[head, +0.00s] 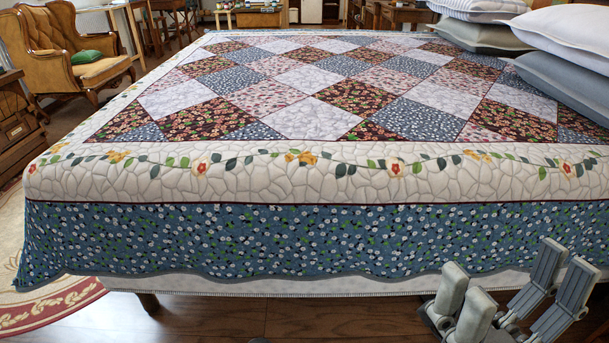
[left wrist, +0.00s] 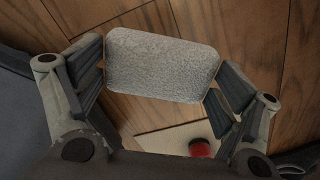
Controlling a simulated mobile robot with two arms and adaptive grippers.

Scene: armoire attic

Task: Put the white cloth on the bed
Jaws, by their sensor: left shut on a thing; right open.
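The bed (head: 330,178), with a patchwork quilt and a blue floral skirt, fills the middle of the head view. The white cloth (left wrist: 163,65) shows in the left wrist view as a pale grey-white, textured, rounded rectangle. My left gripper (left wrist: 158,92) is shut on it, with one finger at each side. Wooden floor lies below the cloth. The left gripper and the cloth are not in the head view. My right gripper (head: 512,290) is open and empty at the bottom right, in front of the bed's near edge.
Pillows (head: 565,60) are stacked at the bed's far right. The rest of the quilt top is clear. An armchair (head: 72,48) with a green cushion stands at the back left. A patterned rug (head: 45,300) lies on the floor at the left.

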